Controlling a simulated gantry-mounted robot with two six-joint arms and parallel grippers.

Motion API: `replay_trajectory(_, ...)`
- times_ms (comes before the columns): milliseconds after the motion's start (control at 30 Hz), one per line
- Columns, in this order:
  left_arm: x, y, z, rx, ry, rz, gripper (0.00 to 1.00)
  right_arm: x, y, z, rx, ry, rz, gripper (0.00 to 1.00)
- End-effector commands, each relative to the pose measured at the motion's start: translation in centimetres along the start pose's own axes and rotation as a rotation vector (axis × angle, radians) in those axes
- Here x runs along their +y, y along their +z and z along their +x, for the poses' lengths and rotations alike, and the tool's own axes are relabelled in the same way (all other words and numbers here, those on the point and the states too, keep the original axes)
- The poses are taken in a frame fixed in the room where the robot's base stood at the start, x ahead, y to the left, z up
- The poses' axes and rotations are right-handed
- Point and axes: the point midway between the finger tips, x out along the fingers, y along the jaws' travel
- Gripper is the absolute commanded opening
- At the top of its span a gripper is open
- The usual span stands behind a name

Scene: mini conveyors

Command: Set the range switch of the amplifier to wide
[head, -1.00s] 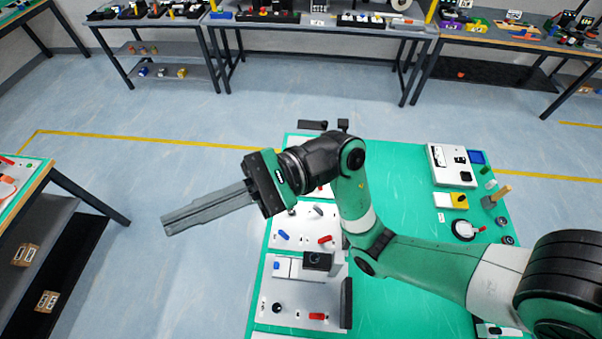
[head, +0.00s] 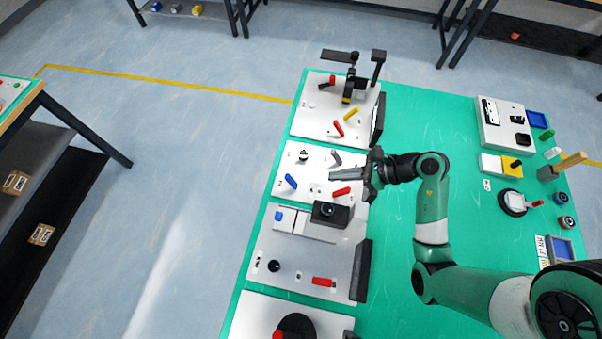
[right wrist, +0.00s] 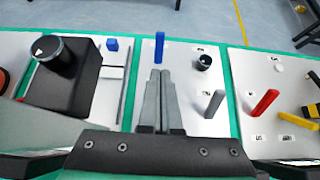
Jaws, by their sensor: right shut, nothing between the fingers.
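My right gripper (head: 332,177) is shut and empty over the middle white panel (head: 318,160); its fingertips also show in the right wrist view (right wrist: 160,73). This panel carries a blue lever (head: 291,182), a small black knob (head: 303,156), a grey lever (head: 336,158) and a red lever (head: 342,191). In the right wrist view the blue lever (right wrist: 159,47) stands upright just beyond the fingertips; the knob (right wrist: 204,62) and grey lever (right wrist: 214,103) are to the right. The red lever is hidden there. Labels are too small to read, so I cannot tell which panel is the amplifier. My left gripper is out of view.
A panel with red and yellow levers (head: 351,114) lies behind. A panel with a black box (head: 331,213) lies in front. A white box (head: 503,125) and small parts stand right on the green bench (head: 420,110). The bench's middle has bare room beside my arm.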

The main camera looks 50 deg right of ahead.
Motion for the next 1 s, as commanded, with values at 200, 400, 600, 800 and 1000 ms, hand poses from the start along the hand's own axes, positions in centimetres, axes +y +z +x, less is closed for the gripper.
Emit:
replay_trajectory(200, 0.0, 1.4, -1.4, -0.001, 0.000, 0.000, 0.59, 0.1, -0.3, 5.0, 0.000, 0.005, -0.004, 0.00)
replay_trajectory(400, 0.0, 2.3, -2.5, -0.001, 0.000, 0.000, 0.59, 0.1, 0.0, 9.1, -0.002, 0.003, -0.006, 0.00)
replay_trajectory(600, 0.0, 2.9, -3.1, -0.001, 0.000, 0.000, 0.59, 0.0, 0.8, 11.5, -0.001, 0.001, -0.003, 0.00)
replay_trajectory(800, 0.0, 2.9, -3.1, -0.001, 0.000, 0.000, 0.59, 0.0, 1.1, 11.9, -0.001, -0.001, -0.002, 0.00)
replay_trajectory(1000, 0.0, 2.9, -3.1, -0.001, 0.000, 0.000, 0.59, 0.0, 1.1, 11.9, -0.001, -0.001, -0.002, 0.00)
